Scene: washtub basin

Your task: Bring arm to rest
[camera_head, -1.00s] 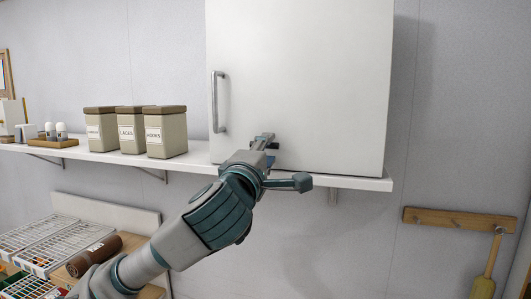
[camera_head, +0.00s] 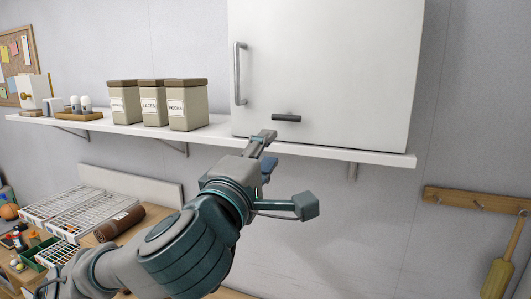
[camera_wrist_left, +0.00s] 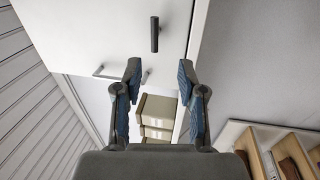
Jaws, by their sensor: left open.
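My left gripper (camera_head: 268,150) is open and empty, in front of and just below the wall shelf, near the lower part of the white cabinet (camera_head: 325,70). In the left wrist view its two fingers (camera_wrist_left: 160,85) stand wide apart with nothing between the pads. The cabinet is shut and has a vertical silver handle (camera_head: 238,72) on its left side. A short dark handle (camera_head: 286,118) sits low on the cabinet front, apart from my gripper; it also shows in the left wrist view (camera_wrist_left: 154,34). My right gripper is not in view.
The shelf (camera_head: 385,157) carries several lidded canisters (camera_head: 187,105) left of the cabinet. White wire racks (camera_head: 75,215) and a brown roll (camera_head: 120,223) lie on the bench at lower left. A peg rail (camera_head: 475,202) with a hanging brush (camera_head: 497,275) is on the right wall.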

